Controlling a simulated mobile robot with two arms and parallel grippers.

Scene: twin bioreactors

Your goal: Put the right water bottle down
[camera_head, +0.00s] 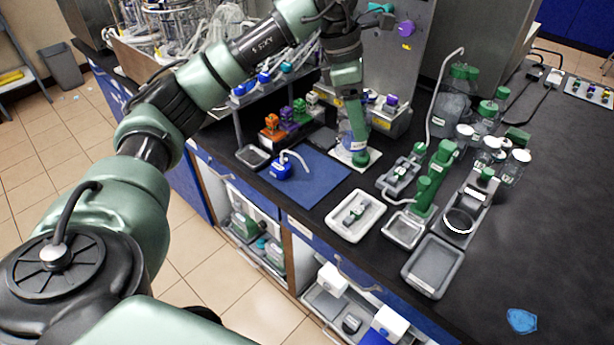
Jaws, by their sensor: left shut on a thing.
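My left gripper (358,158) reaches down from the top centre over a white plate (372,162) on the black bench. It is shut on a clear, bluish bottle (345,139), taken to be the right water bottle. The gripper's green finger hides much of the bottle. Its base appears at or just above the white plate; I cannot tell whether it touches. My right gripper is not in view.
A blue-capped bottle with a white tube (281,170) stands on a blue mat (310,187) to the left. White and grey trays (355,217) (433,265) lie in front. Green-capped bottles (455,95) stand at right. The bench's right side is mostly clear.

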